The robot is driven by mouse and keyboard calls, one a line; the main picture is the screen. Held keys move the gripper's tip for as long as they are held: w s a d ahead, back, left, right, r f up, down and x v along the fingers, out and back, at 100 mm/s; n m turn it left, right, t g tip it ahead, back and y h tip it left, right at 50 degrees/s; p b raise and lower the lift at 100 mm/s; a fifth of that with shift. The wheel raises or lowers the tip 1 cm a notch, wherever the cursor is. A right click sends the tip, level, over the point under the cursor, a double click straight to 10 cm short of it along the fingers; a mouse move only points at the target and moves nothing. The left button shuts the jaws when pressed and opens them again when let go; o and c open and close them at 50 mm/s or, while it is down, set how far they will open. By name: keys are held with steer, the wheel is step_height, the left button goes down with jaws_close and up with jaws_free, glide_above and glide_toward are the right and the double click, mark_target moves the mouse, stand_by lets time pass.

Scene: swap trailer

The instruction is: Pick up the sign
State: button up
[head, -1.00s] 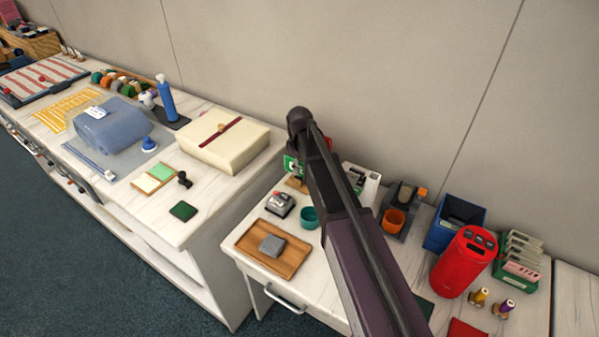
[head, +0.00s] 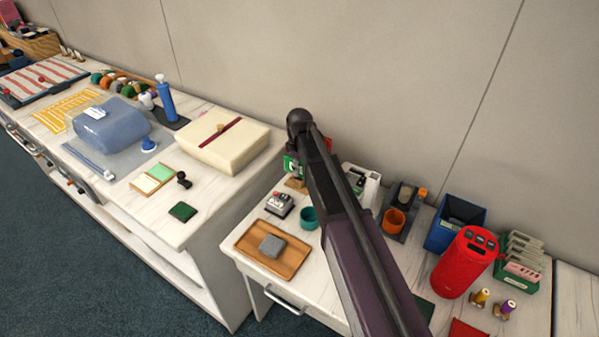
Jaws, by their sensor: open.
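A small green sign (head: 291,165) with a white mark stands upright at the back of the lower white counter, against the left side of my arm. A small wooden piece (head: 297,184) shows just below it. My dark arm crosses in front and covers the sign's right part. A bit of red shows just past the arm's other edge; I cannot tell what it belongs to. My gripper is hidden behind the arm, so its place relative to the sign does not show.
Near the sign are a grey device (head: 279,204), a teal cup (head: 309,218) and a wooden tray (head: 245,247) with a grey block. Right of my arm stand an orange cup (head: 394,222), a blue bin (head: 440,240) and a red cylinder (head: 463,262). A higher counter (head: 215,205) lies left.

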stand_by(0.3)
jaws_close()
steer(key=shift+r, duration=0.1)
step_height(320, 180, up, 10)
steer(key=p, duration=1)
steer(key=shift+r, duration=0.1)
steer(key=shift+p, duration=0.3)
steer(key=shift+s, duration=0.1)
stand_by(0.6)
